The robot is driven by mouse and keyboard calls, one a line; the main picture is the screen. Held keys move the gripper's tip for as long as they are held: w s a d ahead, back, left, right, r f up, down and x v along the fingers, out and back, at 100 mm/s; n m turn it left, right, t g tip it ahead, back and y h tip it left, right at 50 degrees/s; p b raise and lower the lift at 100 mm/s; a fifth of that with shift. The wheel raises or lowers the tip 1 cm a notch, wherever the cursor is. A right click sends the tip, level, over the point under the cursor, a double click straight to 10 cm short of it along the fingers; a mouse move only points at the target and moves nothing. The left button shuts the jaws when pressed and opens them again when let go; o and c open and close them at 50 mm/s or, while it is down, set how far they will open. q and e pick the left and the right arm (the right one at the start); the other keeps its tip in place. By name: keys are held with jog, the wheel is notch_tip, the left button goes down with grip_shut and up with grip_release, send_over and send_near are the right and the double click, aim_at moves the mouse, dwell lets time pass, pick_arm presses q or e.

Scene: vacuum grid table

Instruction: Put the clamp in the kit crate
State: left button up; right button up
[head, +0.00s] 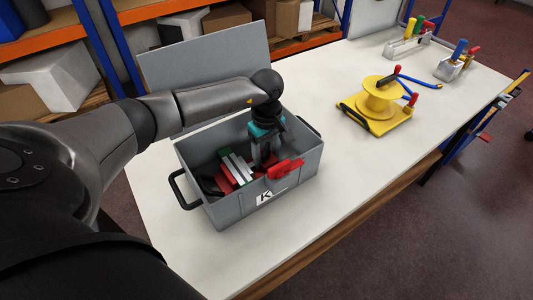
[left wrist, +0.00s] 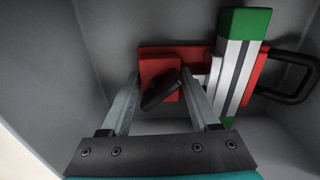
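The grey kit crate (head: 300,166), marked K, stands on the white table with its lid raised behind it. My left gripper (head: 263,162) reaches down into it. In the left wrist view its fingers (left wrist: 160,75) stand at the two sides of a red block with a black lever, which looks like the clamp (left wrist: 157,66). The fingers fit its width closely; the contact is hard to make out. The clamp's lower part is hidden in the head view. My right gripper is not in view.
A green, white and silver bar (left wrist: 237,65) lies in the crate across a red piece with a black loop handle (left wrist: 290,92). A red piece (head: 287,169) is at the front rim. A yellow spool stand (head: 377,104) and tool holders (head: 408,44) stand farther right.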

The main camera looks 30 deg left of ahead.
pick_arm(q)
jog(key=o, duration=0.5)
jog(key=shift+r, duration=0.1)
notch_tip(320, 180, up, 12)
jog(key=shift+r+p, duration=0.1)
jog(key=shift+p, duration=0.35)
